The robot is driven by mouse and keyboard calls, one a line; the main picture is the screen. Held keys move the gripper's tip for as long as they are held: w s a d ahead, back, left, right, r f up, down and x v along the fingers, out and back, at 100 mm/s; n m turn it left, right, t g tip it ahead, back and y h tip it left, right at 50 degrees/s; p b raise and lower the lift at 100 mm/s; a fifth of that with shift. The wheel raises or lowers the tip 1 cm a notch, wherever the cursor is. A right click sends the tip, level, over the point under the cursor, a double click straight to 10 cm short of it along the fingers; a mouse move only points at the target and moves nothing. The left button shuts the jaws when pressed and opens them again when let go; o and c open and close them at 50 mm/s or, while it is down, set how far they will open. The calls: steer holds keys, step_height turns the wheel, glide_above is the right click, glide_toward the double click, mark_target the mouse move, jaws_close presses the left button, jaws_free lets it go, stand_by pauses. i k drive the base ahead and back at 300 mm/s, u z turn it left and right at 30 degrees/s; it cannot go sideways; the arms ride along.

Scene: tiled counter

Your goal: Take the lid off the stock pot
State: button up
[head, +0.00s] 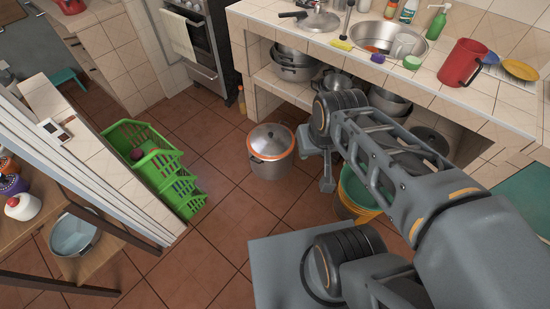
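The stock pot (270,168) stands upright on the brown tiled floor, left of my arm. It is silvery with side handles. Its round lid (265,146) lies on top, pale metal with an orange rim and a small dark knob in the middle. My gripper (327,184) hangs pointing down to the right of the pot, apart from the lid in the picture. Its fingers are small and partly overlapped by my arm's end, so their opening is unclear. I see nothing held in it.
Green stacked baskets (155,165) stand at left. A tiled counter (330,50) with a sink (378,38) and red jug (463,63) runs behind, with pots on its lower shelf. A green bucket (357,195) stands right of my gripper. A bottle (241,100) stands behind the pot. Floor left of the pot is clear.

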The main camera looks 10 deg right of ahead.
mark_target(269, 142)
steer(key=u, duration=1.1)
steer(key=i, duration=1.5)
steer(key=z, duration=1.15)
steer(key=i, duration=0.35)
steer(key=z, duration=0.5)
